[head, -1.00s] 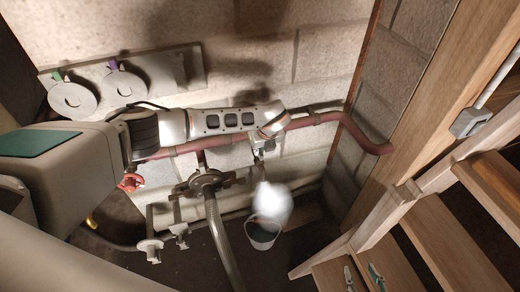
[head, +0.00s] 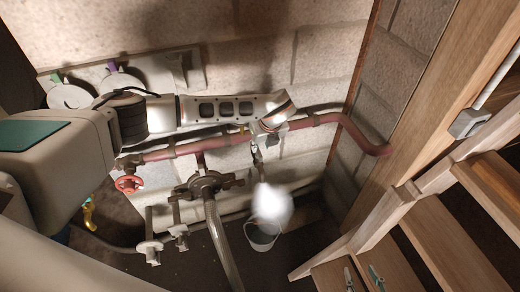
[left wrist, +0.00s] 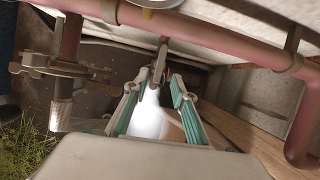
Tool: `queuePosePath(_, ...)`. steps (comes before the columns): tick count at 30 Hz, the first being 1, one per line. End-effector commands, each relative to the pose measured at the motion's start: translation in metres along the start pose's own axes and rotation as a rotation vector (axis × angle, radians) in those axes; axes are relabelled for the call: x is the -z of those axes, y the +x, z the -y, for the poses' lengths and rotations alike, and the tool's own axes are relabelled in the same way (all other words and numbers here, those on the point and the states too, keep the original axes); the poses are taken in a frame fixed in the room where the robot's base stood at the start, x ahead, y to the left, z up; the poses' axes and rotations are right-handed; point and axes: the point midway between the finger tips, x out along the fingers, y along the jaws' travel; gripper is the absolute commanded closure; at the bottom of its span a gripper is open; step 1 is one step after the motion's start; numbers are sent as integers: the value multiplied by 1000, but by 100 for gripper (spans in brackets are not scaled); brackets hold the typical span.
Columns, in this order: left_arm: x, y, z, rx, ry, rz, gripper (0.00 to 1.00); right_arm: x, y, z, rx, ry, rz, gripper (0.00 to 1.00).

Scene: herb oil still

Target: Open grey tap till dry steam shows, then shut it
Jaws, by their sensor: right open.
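The grey tap (head: 256,152) hangs under the red pipe in the head view. It also shows as a narrow grey piece (left wrist: 156,82) in the left wrist view. A dense white steam cloud (head: 271,203) sits below it, over a bucket (head: 262,238). My left gripper (left wrist: 157,84) has its teal-padded fingers apart, with the tap between or just beyond the tips. Contact cannot be told. My left wrist hides part of the tap from the head camera. My right gripper (head: 362,279) is open at the bottom, in front of the wooden steps, far from the tap.
A red pipe (head: 338,121) runs along the block wall. A red handwheel (head: 128,184) is at left. A flanged fitting (head: 203,185) with a hose (head: 222,240) stands left of the tap. Wooden stairs (head: 430,235) fill the right side.

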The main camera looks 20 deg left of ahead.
Motion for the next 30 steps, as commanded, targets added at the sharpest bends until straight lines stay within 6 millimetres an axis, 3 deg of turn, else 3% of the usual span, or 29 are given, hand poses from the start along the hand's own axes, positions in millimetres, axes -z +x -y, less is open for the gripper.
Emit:
queuePosePath(6,-1,-41,0,2,1,2,74,0,0,0,0,1,-1,59)
queuePosePath(12,0,-58,0,-1,-1,0,74,0,0,0,0,1,-1,59)
queuePosePath(30,4,-60,0,2,5,-11,74,1,0,1,1,2,-2,59)
